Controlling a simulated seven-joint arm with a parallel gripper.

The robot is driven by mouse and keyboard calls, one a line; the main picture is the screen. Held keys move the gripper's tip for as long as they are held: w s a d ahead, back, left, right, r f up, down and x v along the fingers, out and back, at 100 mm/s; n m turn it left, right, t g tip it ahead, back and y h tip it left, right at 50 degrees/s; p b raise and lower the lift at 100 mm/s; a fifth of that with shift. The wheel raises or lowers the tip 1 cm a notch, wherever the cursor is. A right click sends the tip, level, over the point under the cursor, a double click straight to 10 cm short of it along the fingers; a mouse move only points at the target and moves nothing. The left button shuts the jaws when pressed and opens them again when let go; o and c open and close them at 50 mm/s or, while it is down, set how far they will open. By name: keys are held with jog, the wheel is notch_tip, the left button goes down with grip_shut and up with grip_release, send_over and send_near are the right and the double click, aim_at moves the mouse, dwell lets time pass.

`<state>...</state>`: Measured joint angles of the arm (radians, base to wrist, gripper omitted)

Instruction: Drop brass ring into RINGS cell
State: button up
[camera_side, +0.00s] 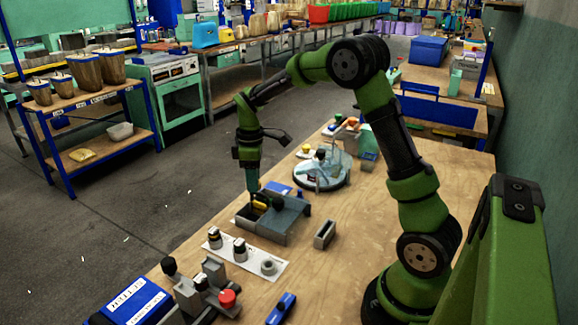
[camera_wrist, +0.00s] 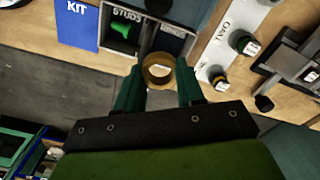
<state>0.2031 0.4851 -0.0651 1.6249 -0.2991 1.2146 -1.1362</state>
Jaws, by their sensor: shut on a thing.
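The brass ring (camera_wrist: 160,84) is pinched between the two green fingertips of my gripper (camera_wrist: 159,67) in the wrist view, its hole facing the camera. My gripper also shows in the side view (camera_side: 252,188), pointing down at the grey compartment box (camera_side: 262,238). In the wrist view the STUDS cell (camera_wrist: 121,44) holds a green piece. The cell beside it (camera_wrist: 168,43) on the right carries a label too small to read surely. The ring overlaps this cell's near edge in the picture; its height above the box is unclear.
A white plate with knobs (camera_side: 240,255) lies in front of the box in the side view. A small grey holder (camera_side: 325,235) and a round glass-topped device (camera_side: 322,170) stand nearby.

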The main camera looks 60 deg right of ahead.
jog(key=shift+f, duration=0.95)
jog(key=o, duration=1.1)
notch_tip(320, 180, up, 17)
